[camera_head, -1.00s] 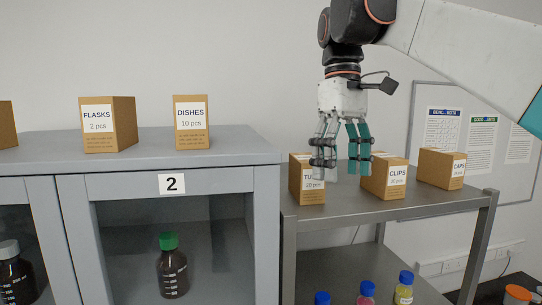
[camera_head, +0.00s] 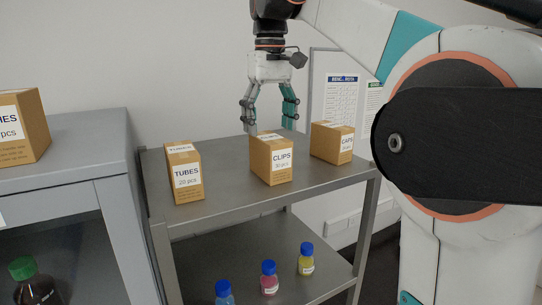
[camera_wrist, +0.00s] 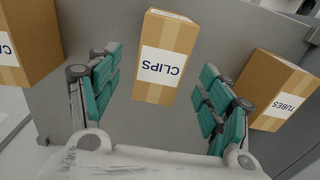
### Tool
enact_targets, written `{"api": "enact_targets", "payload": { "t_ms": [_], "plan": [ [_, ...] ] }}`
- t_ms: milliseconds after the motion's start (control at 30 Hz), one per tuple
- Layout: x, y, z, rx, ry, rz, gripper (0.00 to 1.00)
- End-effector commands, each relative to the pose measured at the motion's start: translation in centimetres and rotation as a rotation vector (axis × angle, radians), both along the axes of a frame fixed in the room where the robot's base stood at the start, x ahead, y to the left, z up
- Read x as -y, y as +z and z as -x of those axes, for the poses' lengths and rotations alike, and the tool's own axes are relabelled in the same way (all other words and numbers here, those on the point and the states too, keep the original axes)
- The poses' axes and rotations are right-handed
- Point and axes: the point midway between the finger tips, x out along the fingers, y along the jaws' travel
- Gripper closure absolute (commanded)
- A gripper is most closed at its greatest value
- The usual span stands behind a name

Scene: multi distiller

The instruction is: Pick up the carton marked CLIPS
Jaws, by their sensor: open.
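The carton marked CLIPS (camera_head: 271,158) is a small brown box with a white label, upright in the middle of the grey cart's top shelf (camera_head: 225,180). My gripper (camera_head: 270,128) is open and points down just above and behind this carton in the head view. In the wrist view the CLIPS carton (camera_wrist: 165,60) shows beyond the gap between my teal-padded fingers (camera_wrist: 160,95), with nothing held between them. The fingers appear apart from the carton.
The TUBES carton (camera_head: 184,173) stands left of CLIPS and the CAPS carton (camera_head: 333,142) right of it in the head view. Capped bottles (camera_head: 269,278) stand on the lower shelf. A grey cabinet (camera_head: 85,150) with a carton (camera_head: 22,127) on top is at the left.

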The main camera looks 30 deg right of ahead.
Motion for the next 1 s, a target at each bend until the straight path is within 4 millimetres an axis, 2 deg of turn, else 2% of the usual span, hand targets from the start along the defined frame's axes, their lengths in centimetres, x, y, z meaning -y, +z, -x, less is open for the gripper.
{"api": "enact_targets", "payload": {
  "t_ms": [100, 433, 700, 833, 1000],
  "plan": [
    [0.0, -1.4, 0.0, 0.0, 0.001, 0.0, 0.28],
    [0.1, -3.3, 0.0, 0.0, 0.001, 0.0, 0.28],
    [0.3, -6.5, -0.2, 0.0, 0.001, 0.0, 0.28],
    [0.2, -7.4, -0.1, 0.0, 0.001, 0.0, 0.28],
    [0.2, -7.6, -0.1, 0.0, 0.001, 0.0, 0.28]
  ]
}}
